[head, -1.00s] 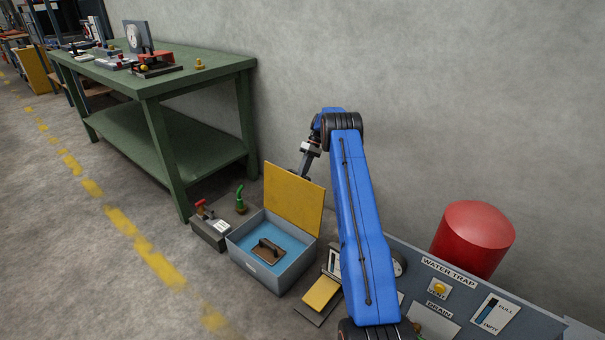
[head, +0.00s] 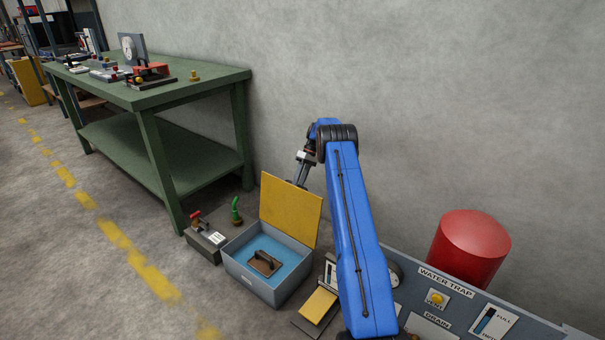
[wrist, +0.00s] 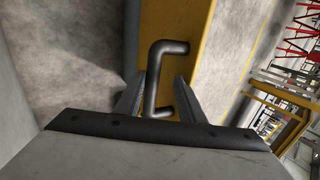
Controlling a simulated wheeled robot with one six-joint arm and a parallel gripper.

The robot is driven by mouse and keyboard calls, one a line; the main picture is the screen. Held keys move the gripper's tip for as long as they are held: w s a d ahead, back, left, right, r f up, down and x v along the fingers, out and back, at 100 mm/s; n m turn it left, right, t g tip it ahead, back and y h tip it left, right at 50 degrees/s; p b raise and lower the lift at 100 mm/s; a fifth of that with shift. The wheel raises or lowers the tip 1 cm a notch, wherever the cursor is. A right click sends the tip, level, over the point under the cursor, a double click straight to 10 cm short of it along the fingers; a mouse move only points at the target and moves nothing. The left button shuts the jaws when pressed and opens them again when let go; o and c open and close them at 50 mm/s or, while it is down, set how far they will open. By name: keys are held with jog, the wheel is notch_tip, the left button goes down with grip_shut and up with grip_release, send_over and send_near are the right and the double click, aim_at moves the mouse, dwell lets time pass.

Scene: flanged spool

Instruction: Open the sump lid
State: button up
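The sump (head: 262,287) is a grey open-topped box on the floor, with blue liquid and a brown block with a dark handle inside. Its yellow lid (head: 290,212) stands up at the back edge, roughly upright, leaving the opening uncovered. In the wrist view the lid (wrist: 185,20) shows as a yellow strip with a black bent handle (wrist: 153,80). My gripper (wrist: 162,76) has its fingers on either side of this handle. The left fingertip is close to the bar, and a gap shows at the right finger. In the head view the fingertips are hidden behind the lid.
A small grey unit with a red handle (head: 205,238) and a green bent pipe (head: 236,210) stand left of the sump. A yellow pedal (head: 318,305), the water trap panel (head: 470,300) and a red tank (head: 468,247) are right. A green workbench (head: 160,110) stands behind left.

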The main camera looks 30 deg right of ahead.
jog(key=v, duration=1)
jog(key=shift+d+r, duration=0.2)
